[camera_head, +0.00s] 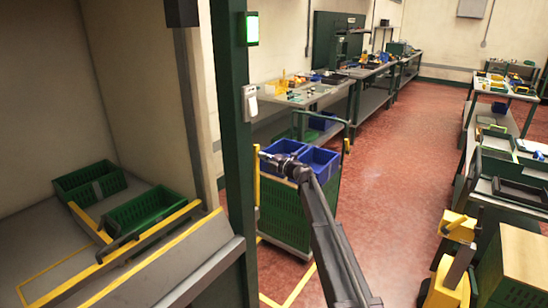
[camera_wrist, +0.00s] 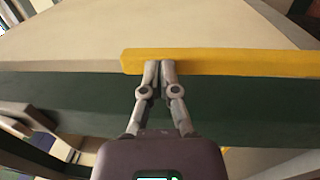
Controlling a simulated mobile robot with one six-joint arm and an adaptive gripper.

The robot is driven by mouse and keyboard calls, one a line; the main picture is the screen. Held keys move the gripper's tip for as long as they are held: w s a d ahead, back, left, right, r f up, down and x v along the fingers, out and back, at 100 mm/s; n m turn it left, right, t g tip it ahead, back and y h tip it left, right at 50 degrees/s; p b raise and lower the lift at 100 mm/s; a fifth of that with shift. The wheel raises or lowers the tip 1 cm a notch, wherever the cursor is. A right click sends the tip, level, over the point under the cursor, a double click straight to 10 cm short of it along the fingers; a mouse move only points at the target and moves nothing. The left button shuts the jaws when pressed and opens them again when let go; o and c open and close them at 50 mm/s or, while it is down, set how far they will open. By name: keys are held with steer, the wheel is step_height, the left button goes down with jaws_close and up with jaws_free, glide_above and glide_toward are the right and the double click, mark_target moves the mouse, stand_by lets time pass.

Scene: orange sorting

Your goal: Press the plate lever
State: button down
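My gripper (camera_wrist: 159,66) shows in the wrist view with its two grey fingers drawn together. Nothing shows between the fingertips. The tips overlap the lower edge of a yellow bar (camera_wrist: 240,63) on a pale surface; I cannot tell whether they touch it. In the head view my arm reaches up from the bottom, and its far end (camera_head: 270,157) is near the green post. I cannot tell for sure which part is the plate lever. A sloped grey plate (camera_head: 170,265) with yellow strips is at the left.
A green post (camera_head: 232,160) carries a lit green box (camera_head: 251,28) and a white device (camera_head: 249,103). Behind my arm stands a green cart (camera_head: 285,212) with blue bins (camera_head: 318,157). Green crates (camera_head: 140,212) lie left. Open red floor (camera_head: 385,170) runs between benches.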

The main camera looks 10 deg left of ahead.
steer(key=f+x, duration=0.1)
steer(key=x, duration=0.8)
steer(key=shift+s+a, duration=0.2)
steer(key=shift+a, duration=0.1)
steer(key=shift+w+a+r, duration=0.1)
steer(key=shift+r, duration=0.1)
steer(key=s+d+r+p, duration=0.1)
steer(key=s+d, duration=0.2)
steer(key=d, duration=0.4)
steer(key=s+d+r+p, duration=0.2)
steer(key=d, duration=0.4)
steer(key=shift+s+d+r+p, duration=0.2)
steer(key=shift+s+d+p, duration=0.1)
steer(key=shift+s+d, duration=0.1)
